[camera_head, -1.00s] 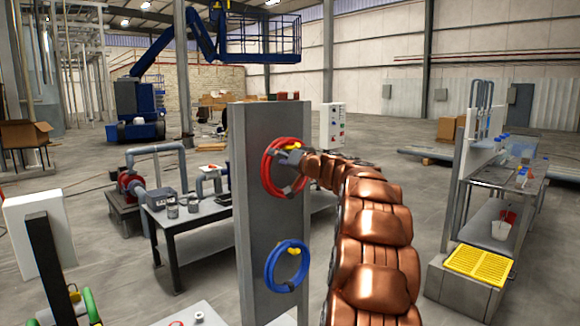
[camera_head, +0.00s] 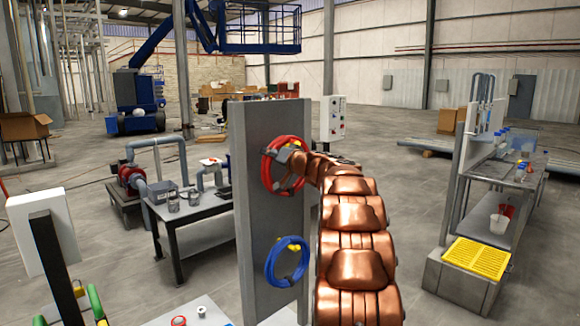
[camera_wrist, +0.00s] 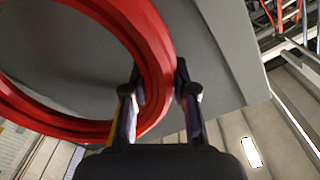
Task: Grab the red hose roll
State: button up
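The red hose roll (camera_head: 269,176) hangs on the upper part of a grey upright panel (camera_head: 262,222). My gripper (camera_head: 291,154) is at its upper right side. In the wrist view the red hose roll (camera_wrist: 150,38) fills the left and top as a thick ring. My gripper's two fingers (camera_wrist: 158,88) stand on either side of the ring, one inside it and one outside. The hose fills the gap between the fingertips, and they look shut on it. My gripper hides part of the roll and its hook in the head view.
A blue hose roll (camera_head: 287,262) on a yellow hook hangs lower on the same panel. A dark table (camera_head: 205,212) with pump parts stands behind it to the left. A bench with a yellow grate (camera_head: 478,258) stands at the right. Open floor lies between.

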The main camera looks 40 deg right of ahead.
grip_shut()
jog(key=shift+a+r, duration=0.1)
dwell(0.6)
